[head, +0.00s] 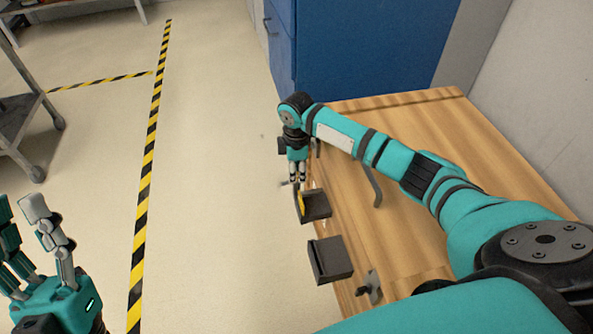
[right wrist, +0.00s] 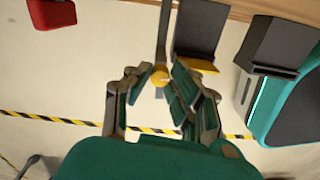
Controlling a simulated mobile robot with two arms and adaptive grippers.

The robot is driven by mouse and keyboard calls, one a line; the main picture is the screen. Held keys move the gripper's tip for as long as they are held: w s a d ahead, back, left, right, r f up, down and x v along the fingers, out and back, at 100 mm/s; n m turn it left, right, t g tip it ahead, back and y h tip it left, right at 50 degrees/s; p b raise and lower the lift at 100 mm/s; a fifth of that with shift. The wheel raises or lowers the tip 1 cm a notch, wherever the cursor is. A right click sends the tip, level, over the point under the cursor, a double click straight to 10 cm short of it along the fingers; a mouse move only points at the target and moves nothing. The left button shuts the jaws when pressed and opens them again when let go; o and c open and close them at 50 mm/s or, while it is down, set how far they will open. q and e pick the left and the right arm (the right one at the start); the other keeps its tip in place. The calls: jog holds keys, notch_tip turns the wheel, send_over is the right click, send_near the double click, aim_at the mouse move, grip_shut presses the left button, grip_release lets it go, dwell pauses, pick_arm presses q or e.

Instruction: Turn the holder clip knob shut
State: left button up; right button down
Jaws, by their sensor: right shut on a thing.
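The holder (head: 317,207) is a dark box on the front side of the wooden cart, with a yellow part at its left. In the right wrist view, the holder (right wrist: 200,28) has a yellow edge, and a dark bar (right wrist: 163,30) stands beside it. A round yellow knob (right wrist: 160,77) is at the bar's end. My right gripper (head: 298,181) points down at the holder's left side; its fingers are closed around the knob and partly hide it. My left gripper (head: 45,215) is open and empty at the lower left, far from the cart.
The wooden cart (head: 420,225) has a second dark box (head: 330,259) and a dark fitting (head: 370,287) nearer me. A blue cabinet (head: 365,45) stands behind. A grey shelf cart (head: 20,120) is at the left. Floor between is clear. A red object (right wrist: 51,13) shows in the wrist view.

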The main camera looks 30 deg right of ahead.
jog(key=shift+r+n+p, duration=0.2)
jog(key=shift+n+p, duration=0.5)
jog(key=shift+p, duration=0.4)
pick_arm(q)
jog(key=w+f+g+y+p, duration=0.1)
jog(key=w+f+g+y, duration=0.1)
jog(key=w+f+g, duration=0.35)
jog(key=w+f+g+y+p, duration=0.1)
jog(key=w+f+g+y, duration=0.15)
jog(key=f+g, duration=0.5)
pick_arm(e)
jog(key=shift+n, duration=1.1)
jog(key=shift+f+n+p, duration=0.1)
jog(key=shift+n+p, duration=1.05)
jog(key=shift+n, duration=0.05)
jog(key=n+p, duration=0.2)
jog(key=n, duration=0.3)
jog(key=shift+f+n, duration=0.1)
jog(key=shift+n, duration=0.8)
pick_arm(q)
jog(key=s+a+f+n+g+y, duration=0.1)
jog(key=s+a+f+g+y, duration=0.2)
jog(key=s+f+g, duration=0.7)
jog(key=shift+s+a+f, duration=1.35)
jog(key=shift+s+f, duration=0.15)
jog(key=shift+f, duration=1.6)
pick_arm(e)
jog(key=shift+n, duration=1.2)
